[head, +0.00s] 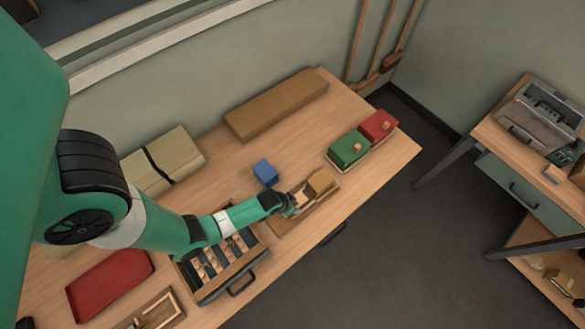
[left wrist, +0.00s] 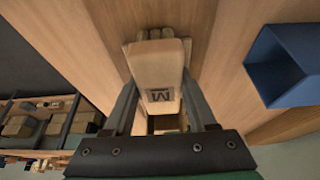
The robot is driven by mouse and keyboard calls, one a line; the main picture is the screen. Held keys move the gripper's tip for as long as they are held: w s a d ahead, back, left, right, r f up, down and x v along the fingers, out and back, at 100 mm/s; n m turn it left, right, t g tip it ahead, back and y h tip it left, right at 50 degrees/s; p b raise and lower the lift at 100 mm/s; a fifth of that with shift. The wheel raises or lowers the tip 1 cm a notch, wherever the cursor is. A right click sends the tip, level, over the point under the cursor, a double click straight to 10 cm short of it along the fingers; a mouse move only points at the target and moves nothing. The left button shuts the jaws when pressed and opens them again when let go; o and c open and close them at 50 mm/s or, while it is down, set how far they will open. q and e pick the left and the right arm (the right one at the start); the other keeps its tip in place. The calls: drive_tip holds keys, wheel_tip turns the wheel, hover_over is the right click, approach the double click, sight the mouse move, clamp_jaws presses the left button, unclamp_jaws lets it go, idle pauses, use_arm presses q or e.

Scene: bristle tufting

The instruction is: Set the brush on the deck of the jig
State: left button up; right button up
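My left gripper (head: 291,204) is over the jig (head: 292,224), a low wooden board near the table's front edge. In the left wrist view, its fingers (left wrist: 160,85) close on both sides of a pale wooden block, which I take to be the brush (left wrist: 158,62). The block bears a dark square with an M, and rounded bumps show at its far end. In the head view, the brush is small and partly hidden by the gripper. I cannot tell whether it touches the deck. A tan block (head: 320,182) stands on the jig's right end. My right gripper is not in view.
A blue open box (head: 265,172) stands just behind the jig. A compartmented tray (head: 240,283) lies to its left. Green (head: 346,149) and red (head: 379,125) boxes stand at the right, and a long brown block (head: 277,104) at the back. Bare tabletop lies between.

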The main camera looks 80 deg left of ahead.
use_arm(q)
drive_tip(key=o, duration=0.4)
drive_tip(key=shift+s+f, duration=0.1)
drive_tip(key=shift+r+p, duration=0.3)
drive_tip(key=p+v, duration=0.3)
drive_tip(key=v, duration=0.1)
drive_tip(key=p+v, duration=0.2)
drive_tip(key=v, duration=0.2)
drive_tip(key=p+v, duration=0.3)
drive_tip(key=v, duration=0.1)
drive_tip(key=shift+r+p, duration=0.3)
drive_tip(key=shift+r, duration=0.1)
